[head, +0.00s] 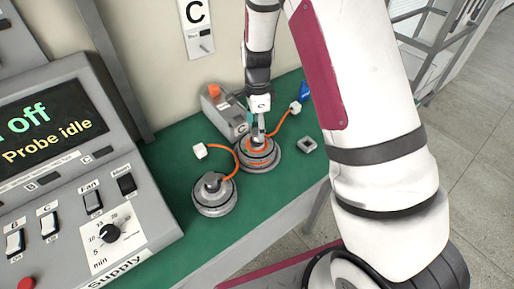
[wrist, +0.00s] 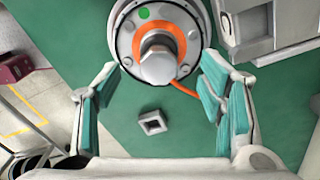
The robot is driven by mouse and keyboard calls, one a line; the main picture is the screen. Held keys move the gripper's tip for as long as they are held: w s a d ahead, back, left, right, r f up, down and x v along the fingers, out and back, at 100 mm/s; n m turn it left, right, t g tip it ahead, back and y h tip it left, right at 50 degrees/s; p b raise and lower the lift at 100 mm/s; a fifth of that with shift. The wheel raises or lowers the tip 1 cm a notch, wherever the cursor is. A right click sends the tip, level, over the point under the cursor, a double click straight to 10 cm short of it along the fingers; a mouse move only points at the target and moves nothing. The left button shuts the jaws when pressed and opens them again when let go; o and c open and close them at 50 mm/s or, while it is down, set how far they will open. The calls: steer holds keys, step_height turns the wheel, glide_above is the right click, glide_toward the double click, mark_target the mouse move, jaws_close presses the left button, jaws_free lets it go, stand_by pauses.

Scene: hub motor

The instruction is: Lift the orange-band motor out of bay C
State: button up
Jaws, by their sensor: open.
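The orange-band motor (head: 260,156) is a round grey hub on the green bench, under the C sign. In the wrist view the motor (wrist: 126,38) shows an orange ring around a central metal shaft (wrist: 158,65) and a green dot on its face. My gripper (head: 257,128) is above this motor and points down. In the wrist view its teal-padded fingers (wrist: 158,72) are wide apart, one on each side of the shaft, with clear gaps and nothing held. An orange cable leaves the motor. I cannot tell the fingertips' exact height above it.
A second grey motor (head: 214,197) sits close at front left, with a white plug (head: 200,151) near it. A grey box with an orange button (head: 226,112) stands behind. A small square block (head: 306,146) lies to the right. The supply console (head: 80,180) fills the left.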

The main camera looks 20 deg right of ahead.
mark_target(257, 143)
steer(key=shift+f+p, duration=0.45)
steer(key=shift+f, duration=2.15)
jaws_close()
steer(key=shift+r, duration=0.1)
